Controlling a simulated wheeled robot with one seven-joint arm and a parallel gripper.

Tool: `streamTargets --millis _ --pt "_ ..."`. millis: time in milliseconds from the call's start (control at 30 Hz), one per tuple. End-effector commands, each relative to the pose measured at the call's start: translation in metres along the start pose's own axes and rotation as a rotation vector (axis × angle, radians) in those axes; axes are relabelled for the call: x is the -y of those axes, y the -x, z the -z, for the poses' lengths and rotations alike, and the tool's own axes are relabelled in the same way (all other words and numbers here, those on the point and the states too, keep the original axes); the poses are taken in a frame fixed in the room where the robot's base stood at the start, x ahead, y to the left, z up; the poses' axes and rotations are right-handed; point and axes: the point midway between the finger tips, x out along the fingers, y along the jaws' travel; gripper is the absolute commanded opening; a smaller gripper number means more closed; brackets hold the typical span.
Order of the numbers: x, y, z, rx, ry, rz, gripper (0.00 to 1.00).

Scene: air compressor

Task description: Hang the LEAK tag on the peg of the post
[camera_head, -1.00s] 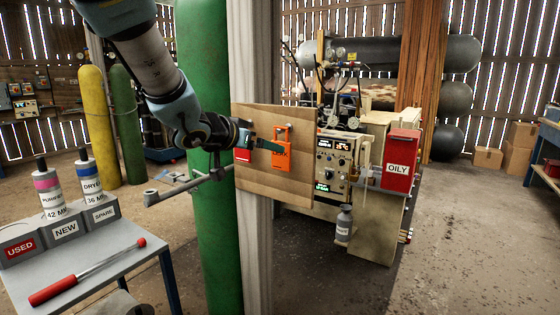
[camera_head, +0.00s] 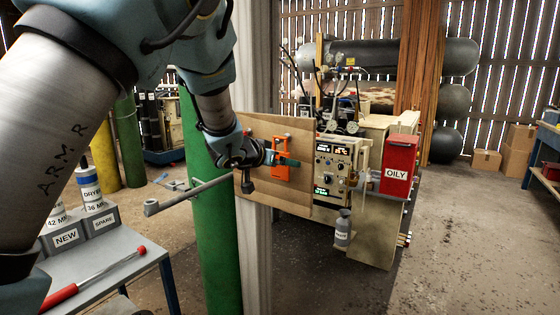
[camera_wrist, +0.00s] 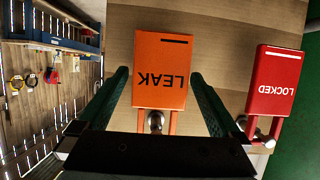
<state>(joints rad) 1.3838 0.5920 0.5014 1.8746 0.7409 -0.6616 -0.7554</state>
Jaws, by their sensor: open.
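The orange LEAK tag (camera_wrist: 160,70) lies against a wooden board (camera_head: 258,190) on the post (camera_head: 255,245). In the wrist view its lettering is upside down. A round metal peg (camera_wrist: 155,121) shows between the two sides of the tag's orange loop, so the loop appears to be around it. My gripper (camera_wrist: 160,76) is open, its green fingers on either side of the tag with visible gaps. In the head view my gripper (camera_head: 287,161) is in front of the orange tag (camera_head: 281,173) and covers part of it.
A red LOCKED tag (camera_wrist: 274,82) hangs beside the LEAK tag, near my finger. A grey bar (camera_head: 185,193) juts out left of the board. A green cylinder (camera_head: 217,235) stands left of the post. A red OILY box (camera_head: 398,160) is to the right.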

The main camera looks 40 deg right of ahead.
Motion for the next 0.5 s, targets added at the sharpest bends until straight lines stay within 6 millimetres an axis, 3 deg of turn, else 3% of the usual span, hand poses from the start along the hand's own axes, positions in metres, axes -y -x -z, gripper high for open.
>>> streamTargets --millis 200,500 --pt "0.0002 -0.0007 -0.0001 0.000 0.001 0.000 1.00" --pt "0.0004 -0.0004 -0.0001 0.000 0.001 0.001 0.67"
